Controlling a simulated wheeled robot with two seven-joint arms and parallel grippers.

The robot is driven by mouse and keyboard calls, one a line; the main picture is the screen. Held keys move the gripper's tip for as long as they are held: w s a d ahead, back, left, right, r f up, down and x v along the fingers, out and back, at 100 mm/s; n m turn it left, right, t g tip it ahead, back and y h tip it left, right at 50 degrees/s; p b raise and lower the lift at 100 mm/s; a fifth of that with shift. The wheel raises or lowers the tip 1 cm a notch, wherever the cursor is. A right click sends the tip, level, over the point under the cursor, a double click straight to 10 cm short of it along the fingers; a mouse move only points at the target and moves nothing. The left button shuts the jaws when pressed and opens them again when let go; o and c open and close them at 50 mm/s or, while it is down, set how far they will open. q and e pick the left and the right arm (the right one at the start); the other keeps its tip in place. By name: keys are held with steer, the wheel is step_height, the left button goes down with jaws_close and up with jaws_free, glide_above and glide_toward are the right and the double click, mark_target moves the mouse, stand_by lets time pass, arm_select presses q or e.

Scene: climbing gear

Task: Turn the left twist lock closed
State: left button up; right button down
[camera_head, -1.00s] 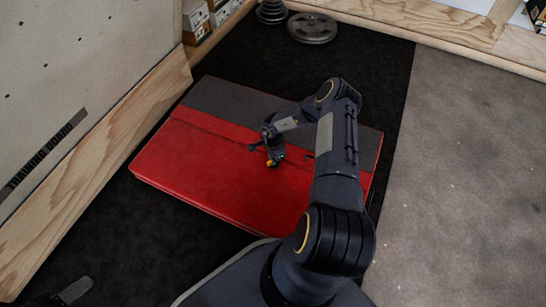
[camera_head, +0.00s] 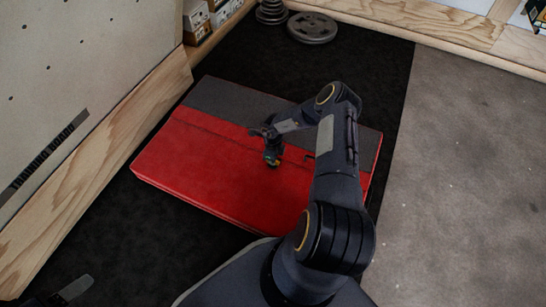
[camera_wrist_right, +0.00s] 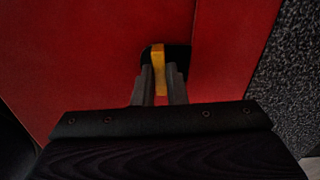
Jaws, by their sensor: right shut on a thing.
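The left twist lock has a yellow bar (camera_wrist_right: 157,70) on a black plate (camera_wrist_right: 177,56), set in the red face of a folded pad (camera_head: 180,175). In the right wrist view my right gripper (camera_wrist_right: 159,88) is shut on the yellow bar, one finger on each side. The bar runs nearly up and down in that picture. In the head view my right gripper (camera_head: 272,160) points down at the pad and hides most of the lock. A dark part at the bottom left corner looks like my left gripper (camera_head: 75,288); its fingers cannot be made out.
A small dark fitting (camera_head: 309,156) shows on the pad just left of my right forearm. Weight plates (camera_head: 312,27) lie at the back. A wooden wall with a grey panel (camera_head: 80,60) stands at the left. Grey carpet (camera_head: 460,180) at the right is clear.

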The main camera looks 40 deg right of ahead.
steer(key=shift+m, duration=0.5)
steer(key=c, duration=1.5)
jaws_free()
steer(key=shift+o, duration=0.2)
step_height(320, 180, up, 8)
steer(key=p, duration=0.3)
steer(key=shift+p, duration=0.3)
